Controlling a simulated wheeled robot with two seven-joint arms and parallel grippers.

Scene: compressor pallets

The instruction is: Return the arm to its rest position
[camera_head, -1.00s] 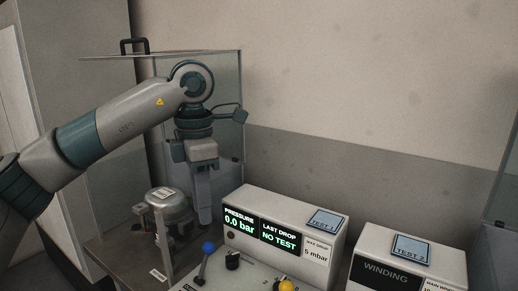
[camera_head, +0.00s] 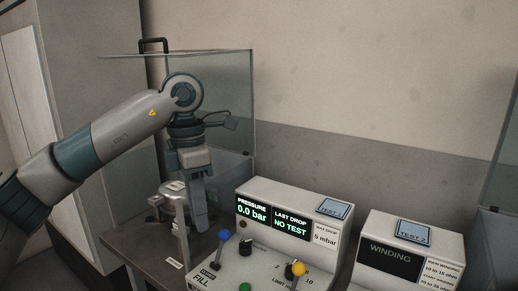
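My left arm comes in from the left. Its gripper (camera_head: 198,207) hangs with the fingers pointing down, just left of the pressure console (camera_head: 290,212). The fingers overlap in this view, so I cannot tell whether they are open or shut. Nothing is clearly seen between them. A metal compressor (camera_head: 172,203) with a pale label on top stands on the bench, left of the fingers and partly hidden by them. I cannot tell whether they touch. My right gripper is not in view.
A clear guard panel (camera_head: 228,95) with a black handle (camera_head: 154,45) stands behind my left arm. The pressure console reads 0.0 bar and NO TEST, with a blue-knobbed lever (camera_head: 224,235) and a yellow knob (camera_head: 298,268). A winding console (camera_head: 405,250) stands right.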

